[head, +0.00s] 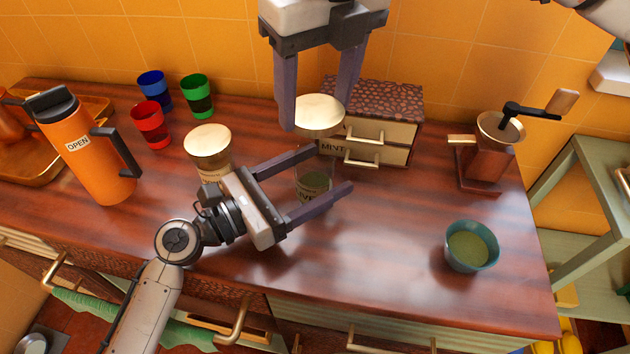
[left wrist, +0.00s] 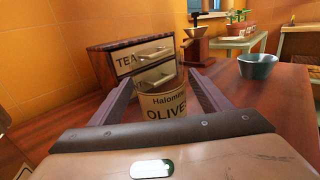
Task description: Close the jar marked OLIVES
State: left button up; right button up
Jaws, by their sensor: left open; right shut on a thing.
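The glass jar marked OLIVES (head: 313,183) stands upright on the counter, with dark green contents low inside. In the left wrist view its label (left wrist: 165,107) faces me between my fingers. My left gripper (head: 333,170) is open, with one finger on each side of the jar; I cannot tell whether either touches it. My right gripper (head: 318,114) comes down from above, shut on a pale round lid (head: 319,110). The lid is at or just above the jar's mouth; the gap, if any, is hard to judge. The jar's rim is mostly hidden below the lid.
A second jar with a pale lid (head: 208,142) stands left of my left gripper. A small drawer cabinet (head: 390,103) stands close behind the olives jar. A teal bowl (head: 472,246), grinder (head: 488,155), orange jug (head: 92,150) and several cups stand farther off.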

aim_at(316, 142)
pick_arm(q)
jog(key=shift+c, duration=0.3)
jog(key=c, duration=1.5)
pick_arm(e)
jog(key=shift+f, duration=2.5)
jog(key=shift+f, duration=0.1)
jog(key=shift+f, duration=0.8)
jog(key=shift+f, duration=0.55)
